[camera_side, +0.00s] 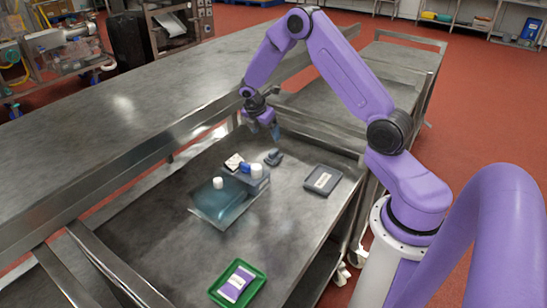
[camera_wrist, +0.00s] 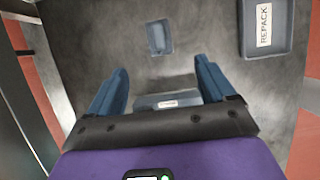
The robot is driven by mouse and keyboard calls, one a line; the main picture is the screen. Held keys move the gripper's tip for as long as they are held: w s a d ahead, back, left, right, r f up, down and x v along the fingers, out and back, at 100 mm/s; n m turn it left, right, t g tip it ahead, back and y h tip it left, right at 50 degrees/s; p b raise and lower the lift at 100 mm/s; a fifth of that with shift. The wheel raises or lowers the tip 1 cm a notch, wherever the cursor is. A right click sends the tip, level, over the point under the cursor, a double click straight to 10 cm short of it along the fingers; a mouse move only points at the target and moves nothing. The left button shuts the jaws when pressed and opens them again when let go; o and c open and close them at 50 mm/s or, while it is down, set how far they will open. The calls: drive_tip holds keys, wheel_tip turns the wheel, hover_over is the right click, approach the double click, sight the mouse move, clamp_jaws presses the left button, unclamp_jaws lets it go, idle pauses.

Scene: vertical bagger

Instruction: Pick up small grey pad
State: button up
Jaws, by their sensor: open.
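A small grey pad (camera_side: 273,157) lies on the metal table in the side view, left of the dark grey tray. A small blue-grey block, which looks like this pad (camera_wrist: 160,37), lies beyond my fingertips in the wrist view. My gripper (camera_side: 265,133) hangs above the table near the pad, pointing down. In the wrist view its two blue fingers (camera_wrist: 158,80) are spread wide with nothing held. A grey item with a white label (camera_wrist: 168,101) shows low between the fingers, partly hidden by my gripper body.
A dark grey tray (camera_side: 322,180) lies to the right; its label reads REPACK in the wrist view (camera_wrist: 265,30). Left of the pad are a clear bluish bag (camera_side: 222,204), white-capped items (camera_side: 218,183) and a white card (camera_side: 234,161). A green tray (camera_side: 258,288) holds a purple pack in front.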

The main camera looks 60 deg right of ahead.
sight(274, 150)
drive_tip(key=x, duration=0.8)
drive_tip(key=shift+f, duration=0.1)
drive_tip(key=shift+x, duration=2.8)
drive_tip(key=shift+w+d, duration=0.15)
drive_tip(key=c, duration=1.2)
drive_tip(key=shift+r, duration=0.6)
wheel_tip(274, 150, up, 2)
drive_tip(key=shift+r, duration=0.1)
drive_tip(key=s+a+r, duration=0.2)
drive_tip(key=s+r, duration=0.1)
drive_tip(key=s, duration=0.1)
drive_tip(key=s+a+r, duration=0.2)
drive_tip(key=s+r, duration=0.1)
drive_tip(key=s, duration=0.1)
drive_tip(key=s+a+r, duration=0.2)
drive_tip(key=s+r, duration=0.1)
drive_tip(key=s, duration=0.1)
drive_tip(key=shift+s+a+r, duration=0.15)
drive_tip(key=shift+s+r, duration=0.15)
drive_tip(key=shift+r, duration=0.1)
